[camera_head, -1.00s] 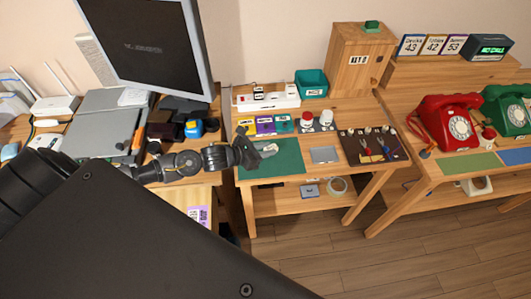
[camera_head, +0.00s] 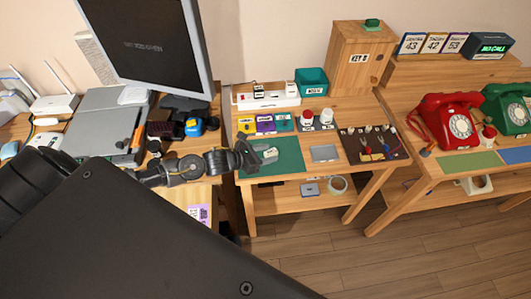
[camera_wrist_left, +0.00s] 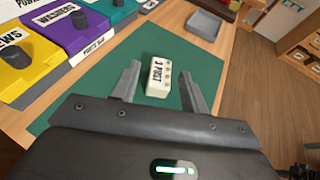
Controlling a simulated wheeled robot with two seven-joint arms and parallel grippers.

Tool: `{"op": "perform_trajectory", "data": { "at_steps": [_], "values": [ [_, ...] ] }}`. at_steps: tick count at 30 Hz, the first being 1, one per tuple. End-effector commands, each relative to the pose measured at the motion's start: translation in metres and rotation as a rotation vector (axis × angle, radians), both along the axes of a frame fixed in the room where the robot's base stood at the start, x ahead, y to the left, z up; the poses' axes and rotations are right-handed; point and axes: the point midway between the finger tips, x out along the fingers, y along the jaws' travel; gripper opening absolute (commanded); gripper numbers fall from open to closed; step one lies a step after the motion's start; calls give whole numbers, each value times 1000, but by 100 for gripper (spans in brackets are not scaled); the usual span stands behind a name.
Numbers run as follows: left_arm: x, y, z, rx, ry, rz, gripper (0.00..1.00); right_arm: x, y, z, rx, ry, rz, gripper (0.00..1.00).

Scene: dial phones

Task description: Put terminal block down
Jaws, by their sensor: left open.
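The terminal block is a small white block (camera_wrist_left: 158,76) with dark lettering and a row of small holes. In the left wrist view it rests on the green mat (camera_wrist_left: 205,68), between and just beyond the fingertips. In the head view the block (camera_head: 270,155) lies on the mat (camera_head: 287,160) beside my left gripper. My left gripper (camera_wrist_left: 160,83) is open, with one finger on each side of the block and a gap to each. In the head view the gripper (camera_head: 257,157) is small and partly merges with the block. My right gripper is not in view.
Yellow, purple and teal bins (camera_wrist_left: 75,32) stand behind the mat. A grey tray (camera_wrist_left: 204,25) lies to its right. A red phone (camera_head: 450,122) and a green phone (camera_head: 507,110) stand on the right table.

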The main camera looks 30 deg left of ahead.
Motion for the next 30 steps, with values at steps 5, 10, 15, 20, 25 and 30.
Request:
{"op": "perform_trajectory", "data": {
  "at_steps": [5,10,15,20,25,30],
  "values": [
    [-4,3,4,2,1,0,44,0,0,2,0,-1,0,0],
    [-30,17,13,4,2,-3,44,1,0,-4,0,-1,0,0],
    [-59,35,27,4,4,-2,44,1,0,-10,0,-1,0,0],
    [-81,48,39,3,4,-1,44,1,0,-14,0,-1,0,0],
    [-93,55,47,-1,2,-1,44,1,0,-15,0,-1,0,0],
    [-96,57,49,-1,0,0,44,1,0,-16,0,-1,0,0]
  ]
}}
